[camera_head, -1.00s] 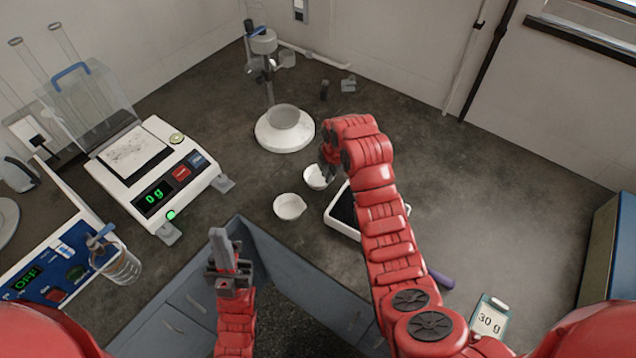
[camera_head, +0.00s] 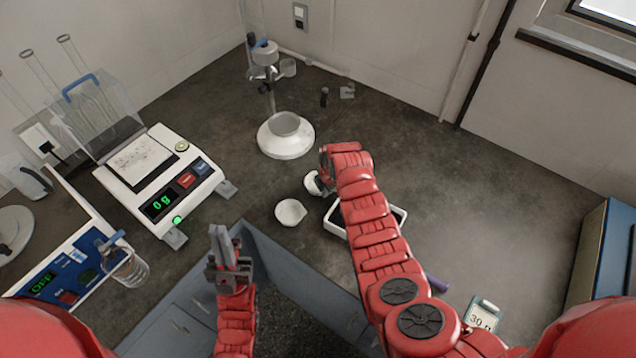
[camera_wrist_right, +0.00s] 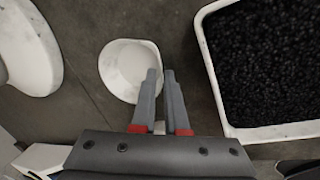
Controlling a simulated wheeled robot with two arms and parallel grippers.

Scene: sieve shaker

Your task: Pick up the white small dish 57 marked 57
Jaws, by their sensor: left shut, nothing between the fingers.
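Two white small dishes show in the head view; I cannot read a mark on either. One dish (camera_head: 312,184) is at my right gripper (camera_head: 322,182) and looks tilted and partly covered by it. In the right wrist view this dish (camera_wrist_right: 122,66) has its rim between the close-set fingers of my right gripper (camera_wrist_right: 161,75), which look shut on it. The other dish (camera_head: 290,212) sits upright on the counter, to the lower left. My left gripper (camera_head: 228,248) is shut and empty, low over the cabinet edge.
A white tray (camera_head: 335,229) of black grains lies right of the dishes; its rim (camera_wrist_right: 216,80) is close to the right gripper. A stand with a round white base (camera_head: 286,143) is behind.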

